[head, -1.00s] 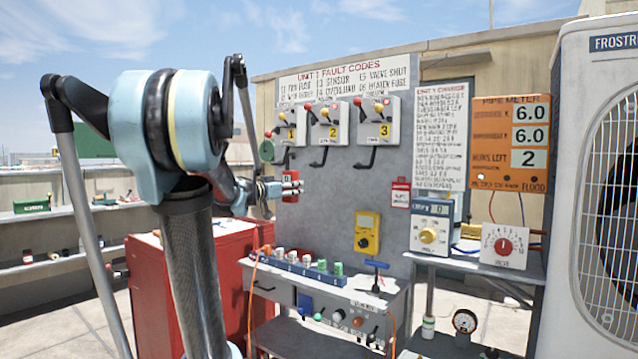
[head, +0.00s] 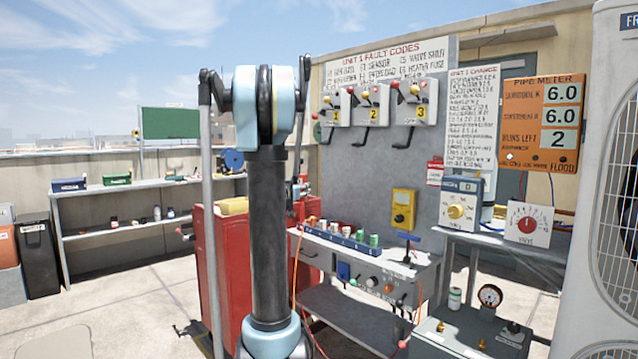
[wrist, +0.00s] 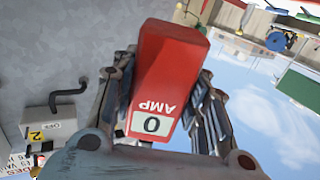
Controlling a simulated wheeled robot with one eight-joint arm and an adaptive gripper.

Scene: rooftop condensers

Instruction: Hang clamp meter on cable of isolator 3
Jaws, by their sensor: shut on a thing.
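The red clamp meter (wrist: 168,75), marked AMP with a 0 on its display, sits between the fingers of my gripper (wrist: 165,100) in the wrist view. My gripper is shut on it. In the head view my arm hides most of the gripper and meter. Isolator 3 (head: 416,102) is the rightmost of three grey boxes on the panel, and its short black cable (head: 404,137) bends out below it. Isolator 2 (wrist: 45,130) and its cable (wrist: 68,97) show upside down at the wrist view's left, apart from the meter.
Isolator 1 (head: 335,108) and isolator 2 hang left of isolator 3 on the grey panel (head: 350,175). A yellow meter (head: 403,210) is lower on the panel. A workbench (head: 365,262) stands below, with a red cabinet (head: 228,260) to its left.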

